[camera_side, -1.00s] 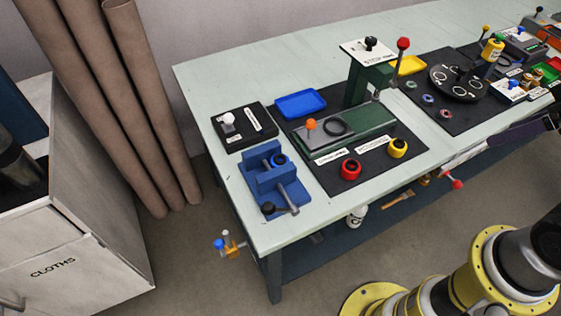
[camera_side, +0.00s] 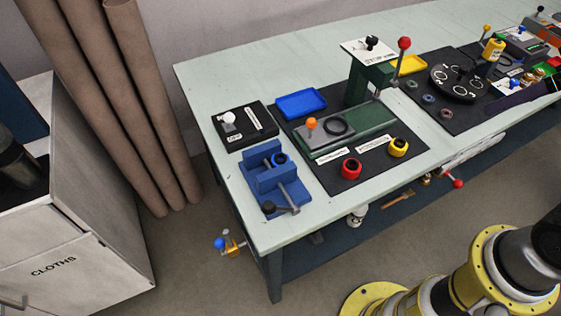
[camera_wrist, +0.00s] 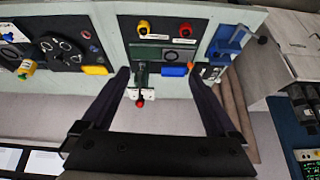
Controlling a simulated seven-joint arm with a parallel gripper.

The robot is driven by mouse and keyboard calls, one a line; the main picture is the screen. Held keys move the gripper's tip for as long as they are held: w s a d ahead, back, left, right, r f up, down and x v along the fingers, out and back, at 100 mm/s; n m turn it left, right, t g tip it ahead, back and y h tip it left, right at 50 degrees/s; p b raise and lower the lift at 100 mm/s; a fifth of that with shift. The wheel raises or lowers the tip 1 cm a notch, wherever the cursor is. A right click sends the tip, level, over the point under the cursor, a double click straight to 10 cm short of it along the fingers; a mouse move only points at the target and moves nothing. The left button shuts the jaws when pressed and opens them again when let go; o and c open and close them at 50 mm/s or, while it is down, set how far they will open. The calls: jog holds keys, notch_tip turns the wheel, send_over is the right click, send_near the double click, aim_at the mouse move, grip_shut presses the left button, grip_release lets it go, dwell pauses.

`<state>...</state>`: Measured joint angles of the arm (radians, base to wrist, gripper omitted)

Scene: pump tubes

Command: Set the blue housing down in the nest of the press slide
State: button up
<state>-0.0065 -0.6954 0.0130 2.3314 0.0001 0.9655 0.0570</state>
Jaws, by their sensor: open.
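The blue housing (camera_side: 279,159) is a small blue ring seated in the blue vise (camera_side: 262,181) at the table's left end. The vise also shows in the wrist view (camera_wrist: 228,42); I cannot make out the housing there. The press slide (camera_side: 352,138) is a green and grey bed with an orange knob (camera_side: 311,124). Its nest (camera_side: 336,126) is a dark round ring and looks empty. My gripper (camera_wrist: 159,72) is open and empty, high above the table, fingers wide apart. In the side view only a dark finger (camera_side: 522,97) shows at the right edge, far from the housing.
A red housing (camera_side: 351,169) and a yellow housing (camera_side: 398,147) stand on the mat before the slide. The press column (camera_side: 370,84) with its red-knobbed lever (camera_side: 403,44) rises behind. A blue tray (camera_side: 301,104) lies beside it. A black box (camera_side: 243,128) stands behind the vise.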

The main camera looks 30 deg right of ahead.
jog(key=w+a+r, duration=0.2)
jog(key=w+r, duration=0.2)
jog(key=w, duration=0.2)
jog(key=n+g, duration=0.4)
jog(key=g, duration=0.2)
send_over(281, 158)
notch_tip(281, 158, down, 22)
notch_tip(281, 158, down, 13)
jog(key=shift+w+r, duration=0.1)
grip_shut()
jog(key=shift+r, duration=0.1)
